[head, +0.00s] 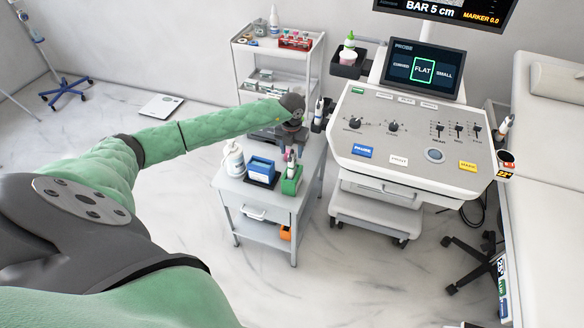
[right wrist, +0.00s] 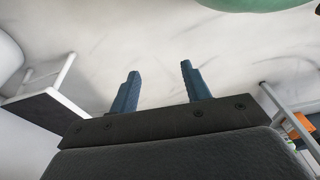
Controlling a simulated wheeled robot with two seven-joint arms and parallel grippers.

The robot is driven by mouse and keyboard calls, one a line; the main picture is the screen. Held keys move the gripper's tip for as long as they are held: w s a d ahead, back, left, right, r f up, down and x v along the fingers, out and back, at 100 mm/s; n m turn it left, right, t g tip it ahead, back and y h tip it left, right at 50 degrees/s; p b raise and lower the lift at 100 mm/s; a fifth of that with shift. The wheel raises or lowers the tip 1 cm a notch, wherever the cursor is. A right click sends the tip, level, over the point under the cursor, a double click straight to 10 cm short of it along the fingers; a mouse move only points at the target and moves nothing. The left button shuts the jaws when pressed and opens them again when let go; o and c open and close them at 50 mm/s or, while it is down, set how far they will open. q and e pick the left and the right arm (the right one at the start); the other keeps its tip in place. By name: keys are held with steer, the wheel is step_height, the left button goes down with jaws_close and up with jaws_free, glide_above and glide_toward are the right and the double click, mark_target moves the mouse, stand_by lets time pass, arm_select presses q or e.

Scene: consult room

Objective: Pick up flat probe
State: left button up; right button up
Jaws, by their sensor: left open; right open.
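The screen (head: 423,70) on the ultrasound console highlights "FLAT" between two other probe names. A slim probe-like piece with a pale and pink body (head: 290,160) stands upright at a green holder (head: 291,181) on the small cart; I cannot tell whether it is the flat probe. Other probe-like pieces sit at the console's left side (head: 318,110) and right side (head: 505,126). My left gripper (head: 292,144) reaches over the cart, pointing down just above the green holder; its fingers are small and partly hidden. My right gripper (right wrist: 157,84) is open and empty in the right wrist view.
The console (head: 405,145) stands close right, the shelf trolley (head: 243,62) behind. An examination bed (head: 555,190) is far right. Floor in front is clear.

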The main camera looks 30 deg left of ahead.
mark_target(292, 156)
arm_select(q)
steer(key=shift+f+p, duration=0.7)
steer(key=shift+f, duration=0.95)
arm_select(e)
steer(key=shift+s+d+f, duration=0.25)
steer(key=shift+f, duration=0.35)
steer(key=shift+s+d+f, duration=0.2)
steer(key=shift+s+f, duration=0.05)
steer(key=shift+f, duration=0.4)
steer(key=shift+s+d+f, duration=0.25)
steer(key=shift+f, duration=0.35)
arm_select(q)
steer(key=c, duration=1)
arm_select(e)
steer(key=shift+d, duration=0.1)
